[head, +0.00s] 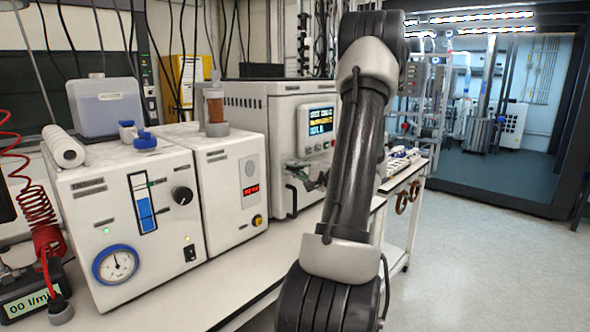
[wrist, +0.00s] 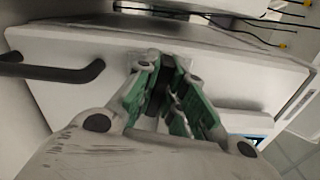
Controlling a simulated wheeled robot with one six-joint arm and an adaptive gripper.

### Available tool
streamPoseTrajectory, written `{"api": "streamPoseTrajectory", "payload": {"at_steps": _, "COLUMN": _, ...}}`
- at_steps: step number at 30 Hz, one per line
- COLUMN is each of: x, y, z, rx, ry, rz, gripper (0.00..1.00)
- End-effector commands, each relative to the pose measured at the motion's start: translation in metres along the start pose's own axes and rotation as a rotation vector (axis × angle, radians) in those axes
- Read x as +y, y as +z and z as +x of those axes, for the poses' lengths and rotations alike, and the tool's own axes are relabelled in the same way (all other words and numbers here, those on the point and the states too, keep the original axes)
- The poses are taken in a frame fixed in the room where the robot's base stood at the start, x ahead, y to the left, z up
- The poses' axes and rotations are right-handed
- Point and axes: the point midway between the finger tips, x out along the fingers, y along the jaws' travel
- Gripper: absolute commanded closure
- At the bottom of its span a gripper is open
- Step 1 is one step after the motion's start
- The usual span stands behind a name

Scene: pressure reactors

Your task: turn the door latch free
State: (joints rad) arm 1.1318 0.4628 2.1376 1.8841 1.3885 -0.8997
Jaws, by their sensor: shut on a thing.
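The white reactor unit (head: 255,110) with a lit screen (head: 321,120) stands on the bench behind my arm. Its front, with a black bar handle (wrist: 55,70) at the left, fills the wrist view. My gripper (wrist: 172,88) is against this front, to the right of the handle. Its green-padded fingers are closed around the dark door latch (wrist: 163,92), which is mostly hidden between them. The latch's exact angle cannot be made out.
A white unit with a gauge (head: 117,264) and a narrower white unit (head: 228,185) stand to the left on the bench. A red coiled hose (head: 38,210) hangs at the far left. Cables run above the reactor unit. The floor (head: 490,250) at the right is clear.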

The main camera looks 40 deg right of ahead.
Motion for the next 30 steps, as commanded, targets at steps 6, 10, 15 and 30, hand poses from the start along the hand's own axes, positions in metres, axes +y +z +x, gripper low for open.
{"api": "streamPoseTrajectory", "payload": {"at_steps": 6, "x": 0.001, "y": 0.0, "z": 0.0, "rx": -0.001, "ry": 0.002, "rz": 0.0, "gripper": 0.87}}
{"api": "streamPoseTrajectory", "payload": {"at_steps": 10, "x": 0.001, "y": 0.0, "z": 0.0, "rx": -0.001, "ry": 0.002, "rz": 0.0, "gripper": 0.67}}
{"api": "streamPoseTrajectory", "payload": {"at_steps": 15, "x": 0.001, "y": 0.0, "z": 0.0, "rx": 0.0, "ry": 0.001, "rz": 0.0, "gripper": 0.67}}
{"api": "streamPoseTrajectory", "payload": {"at_steps": 30, "x": 0.0, "y": -0.001, "z": -0.063, "rx": 0.005, "ry": 0.0, "rz": 0.002, "gripper": 0.67}}
